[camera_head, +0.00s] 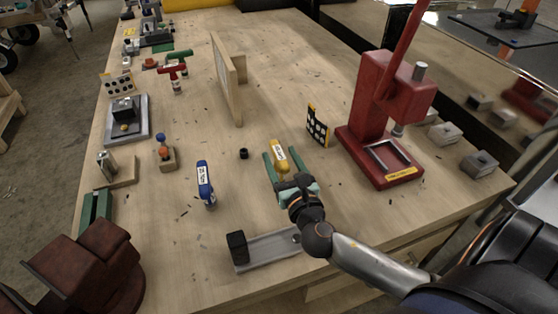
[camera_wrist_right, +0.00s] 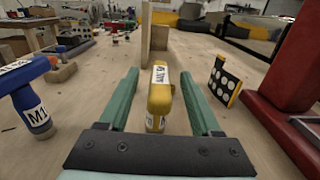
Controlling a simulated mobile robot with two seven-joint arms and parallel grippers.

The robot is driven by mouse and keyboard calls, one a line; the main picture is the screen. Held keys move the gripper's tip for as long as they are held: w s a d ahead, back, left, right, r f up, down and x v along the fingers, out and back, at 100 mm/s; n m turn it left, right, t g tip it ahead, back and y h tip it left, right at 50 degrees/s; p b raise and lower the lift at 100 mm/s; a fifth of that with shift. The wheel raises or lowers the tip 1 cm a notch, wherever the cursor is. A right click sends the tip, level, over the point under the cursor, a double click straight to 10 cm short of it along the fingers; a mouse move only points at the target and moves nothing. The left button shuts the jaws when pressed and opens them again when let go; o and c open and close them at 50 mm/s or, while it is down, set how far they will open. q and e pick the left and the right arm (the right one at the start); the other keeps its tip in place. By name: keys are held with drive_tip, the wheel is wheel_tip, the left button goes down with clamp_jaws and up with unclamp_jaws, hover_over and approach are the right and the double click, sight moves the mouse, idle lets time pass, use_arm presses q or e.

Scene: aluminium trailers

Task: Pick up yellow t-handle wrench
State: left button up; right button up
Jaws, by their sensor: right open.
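The yellow t-handle wrench (camera_head: 280,157) stands on the wooden table in the middle of the head view, with a white label on its handle. It also shows in the right wrist view (camera_wrist_right: 159,98), upright between my fingers. My right gripper (camera_head: 275,165) is open, with its two green fingers on either side of the wrench. In the right wrist view the fingers (camera_wrist_right: 158,98) show a gap on both sides of it. The wrench's lower end is partly hidden by the gripper body. My left gripper is not in view.
A blue t-handle wrench (camera_head: 205,184) stands to the left, and a red one (camera_head: 175,75) farther back. A red press (camera_head: 378,130) and a dotted yellow-black board (camera_head: 318,125) stand to the right. A wooden panel (camera_head: 226,80) stands behind. A grey rail fixture (camera_head: 265,248) lies in front.

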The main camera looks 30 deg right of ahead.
drive_tip(key=shift+x, duration=0.9)
clamp_jaws()
